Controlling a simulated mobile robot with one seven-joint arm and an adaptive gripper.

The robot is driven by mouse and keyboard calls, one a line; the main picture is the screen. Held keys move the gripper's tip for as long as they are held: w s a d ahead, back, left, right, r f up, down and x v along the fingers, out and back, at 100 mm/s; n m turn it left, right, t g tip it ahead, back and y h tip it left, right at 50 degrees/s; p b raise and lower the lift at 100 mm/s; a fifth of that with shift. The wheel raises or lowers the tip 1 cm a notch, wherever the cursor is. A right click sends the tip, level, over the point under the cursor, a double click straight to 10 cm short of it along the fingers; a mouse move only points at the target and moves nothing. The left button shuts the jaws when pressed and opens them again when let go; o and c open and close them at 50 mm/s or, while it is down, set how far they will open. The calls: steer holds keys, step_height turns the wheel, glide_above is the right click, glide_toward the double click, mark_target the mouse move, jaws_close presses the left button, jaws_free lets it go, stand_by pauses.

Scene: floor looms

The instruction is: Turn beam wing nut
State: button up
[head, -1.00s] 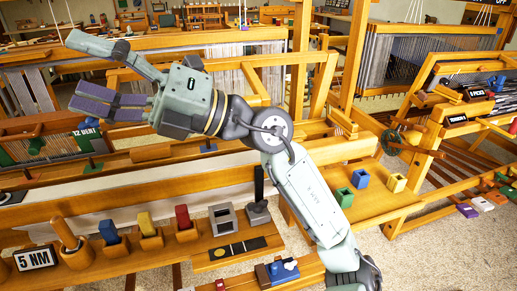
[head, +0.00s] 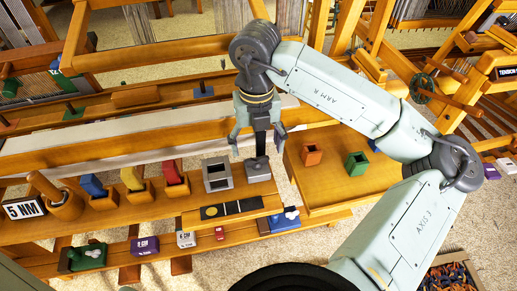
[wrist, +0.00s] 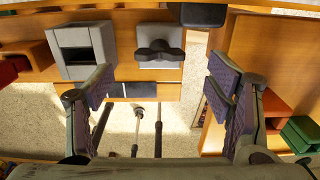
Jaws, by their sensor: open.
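A dark, lobed wing-shaped nut (wrist: 160,52) sits on a grey base in the wrist view. In the head view the grey base (head: 258,171) stands on the wooden ledge, right of a grey square-holed block (head: 217,175). A dark upright piece (head: 260,146) shows above the base; I cannot tell its exact shape from there. My gripper (head: 257,146) points down over it, fingers apart on either side. In the wrist view the open fingers (wrist: 160,75) frame the nut, with clear room on both sides and no visible contact.
Red (head: 175,178), yellow (head: 133,177) and blue (head: 94,185) blocks stand in wooden holders along the ledge, left of the grey block. An orange block (head: 311,154) and a green block (head: 356,163) stand on the right-hand board. A loom beam (head: 120,150) runs behind.

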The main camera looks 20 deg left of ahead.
mark_target(257, 158)
steer(key=shift+f+p, duration=0.3)
steer(key=shift+f, duration=1.9)
steer(key=shift+c, duration=0.3)
steer(key=c, duration=1.1)
